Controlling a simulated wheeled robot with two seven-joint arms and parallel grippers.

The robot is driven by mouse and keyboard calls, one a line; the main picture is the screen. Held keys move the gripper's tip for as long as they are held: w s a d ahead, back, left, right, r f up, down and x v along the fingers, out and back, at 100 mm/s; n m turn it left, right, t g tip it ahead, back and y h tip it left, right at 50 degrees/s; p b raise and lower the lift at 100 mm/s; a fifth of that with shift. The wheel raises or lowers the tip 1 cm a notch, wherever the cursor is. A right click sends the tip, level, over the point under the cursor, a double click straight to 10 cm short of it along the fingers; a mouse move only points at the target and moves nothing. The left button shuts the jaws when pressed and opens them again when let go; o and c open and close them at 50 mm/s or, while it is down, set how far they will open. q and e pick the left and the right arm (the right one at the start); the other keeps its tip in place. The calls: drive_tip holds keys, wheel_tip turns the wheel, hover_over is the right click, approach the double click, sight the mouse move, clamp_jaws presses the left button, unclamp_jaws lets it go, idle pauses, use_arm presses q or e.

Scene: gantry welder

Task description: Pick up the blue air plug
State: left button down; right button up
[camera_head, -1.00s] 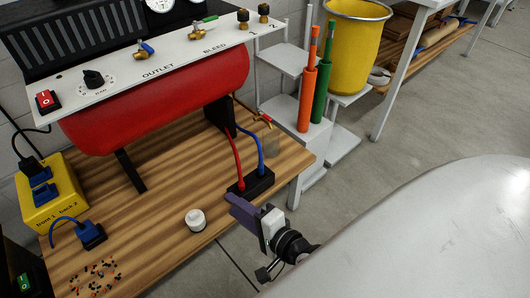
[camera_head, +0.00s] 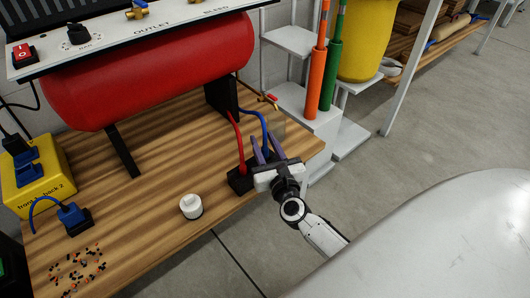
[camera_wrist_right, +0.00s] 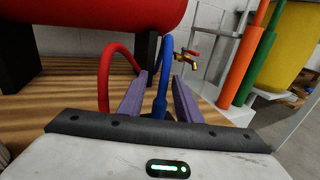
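The blue air plug (camera_wrist_right: 161,97) stands upright at the end of a blue hose (camera_head: 265,128), in a black holder block (camera_head: 238,182) on the wooden bench. A red hose (camera_head: 238,140) ends in the same block, to its left. My right gripper (camera_head: 267,148) is over the block's right part, its two purple fingers apart. In the right wrist view, the fingers (camera_wrist_right: 160,98) stand on either side of the blue plug, with gaps visible. The gripper body hides the plug's lower end and part of the block. My left gripper is not in view.
A red tank (camera_head: 150,75) stands behind on the bench (camera_head: 140,205), with a small red-handled tap (camera_wrist_right: 188,58) near its right end. A white jar (camera_head: 191,206) is left of the block. Orange (camera_head: 317,75) and green tubes stand at right.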

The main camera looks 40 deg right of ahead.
drive_tip(key=x, duration=0.4)
drive_tip(key=shift+w+d+f+b, duration=0.15)
drive_tip(key=shift+d+f+b, duration=0.05)
drive_tip(key=shift+d+b, duration=0.15)
drive_tip(key=shift+c, duration=0.4)
clamp_jaws()
